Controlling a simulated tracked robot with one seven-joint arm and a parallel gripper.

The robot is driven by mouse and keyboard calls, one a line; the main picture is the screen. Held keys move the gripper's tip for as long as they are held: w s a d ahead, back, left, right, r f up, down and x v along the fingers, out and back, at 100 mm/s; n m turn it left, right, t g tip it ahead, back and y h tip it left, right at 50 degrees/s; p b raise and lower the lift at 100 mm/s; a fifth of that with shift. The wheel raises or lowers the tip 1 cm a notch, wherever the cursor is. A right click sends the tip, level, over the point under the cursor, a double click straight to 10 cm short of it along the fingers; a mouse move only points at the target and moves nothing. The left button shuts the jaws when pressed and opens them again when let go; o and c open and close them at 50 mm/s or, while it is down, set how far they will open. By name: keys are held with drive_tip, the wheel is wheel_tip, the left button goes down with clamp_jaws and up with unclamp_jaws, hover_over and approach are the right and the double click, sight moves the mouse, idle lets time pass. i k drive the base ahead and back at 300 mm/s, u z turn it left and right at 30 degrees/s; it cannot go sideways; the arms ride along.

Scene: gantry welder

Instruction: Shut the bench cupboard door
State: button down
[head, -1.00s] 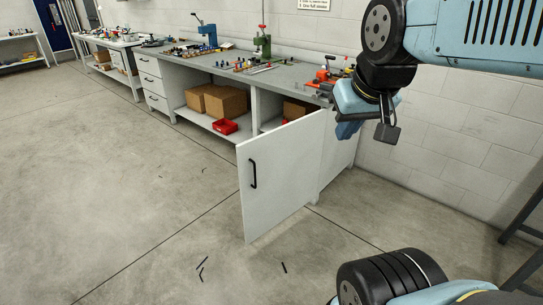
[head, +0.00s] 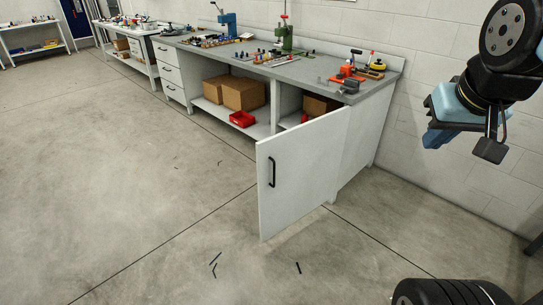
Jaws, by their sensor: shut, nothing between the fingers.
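The bench cupboard door (head: 300,180) is a white panel with a black bar handle (head: 271,171) near its left edge. It stands wide open, swung out from the right end of the grey-topped bench (head: 262,68). The cupboard opening behind it is partly hidden by the door. My gripper (head: 430,138) is at the upper right, in front of the block wall and right of the door, apart from it.
Cardboard boxes (head: 243,93) and a red bin (head: 242,119) sit on the bench's open shelf. A red vise (head: 348,76) and tools stand on top. Small dark rods (head: 298,268) lie on the floor before the door.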

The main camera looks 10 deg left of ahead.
sight(298, 167)
drive_tip(key=z, duration=0.05)
drive_tip(key=i, duration=1)
drive_tip(key=u, duration=0.1)
